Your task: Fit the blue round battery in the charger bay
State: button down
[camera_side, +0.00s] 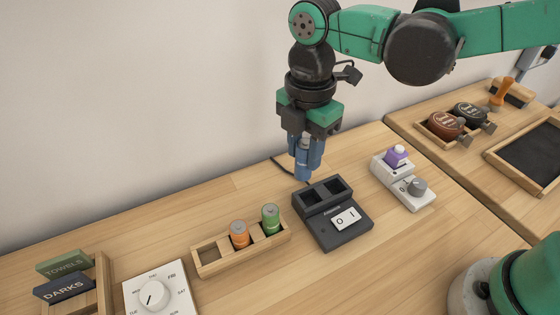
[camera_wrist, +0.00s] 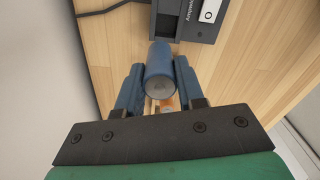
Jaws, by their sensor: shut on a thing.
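My gripper (camera_side: 308,157) is shut on the blue round battery (camera_side: 302,171), which points down from between the blue fingers. In the wrist view the battery (camera_wrist: 160,75) sits between the fingertips (camera_wrist: 159,90), its round end facing the camera. The dark charger (camera_side: 338,232) stands on the table with two square bays at its back, both looking empty. The battery is in the air above and slightly left of the left bay (camera_side: 312,196), apart from the charger. Part of the charger (camera_wrist: 166,24) shows at the top of the wrist view.
A wooden rack (camera_side: 210,268) left of the charger holds an orange battery (camera_side: 239,234) and a green battery (camera_side: 270,218). A white dial box (camera_side: 160,293) and label blocks (camera_side: 63,277) stand at front left. A white device with a purple top (camera_side: 397,155) stands right of the charger.

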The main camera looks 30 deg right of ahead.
aim_at(309, 205)
jog(key=shift+s+d+f, duration=0.1)
jog(key=shift+d+f, duration=0.15)
jog(key=shift+f, duration=0.55)
jog(key=shift+s+d+f, duration=0.15)
jog(key=shift+d+f, duration=0.1)
jog(key=shift+f, duration=0.5)
jog(key=shift+s+d+f, duration=0.1)
jog(key=shift+d+f, duration=0.15)
jog(key=shift+f, duration=0.55)
jog(key=shift+f, duration=1.45)
dwell(0.5)
grip_release()
notch_tip(309, 205, up, 7)
dwell(1.2)
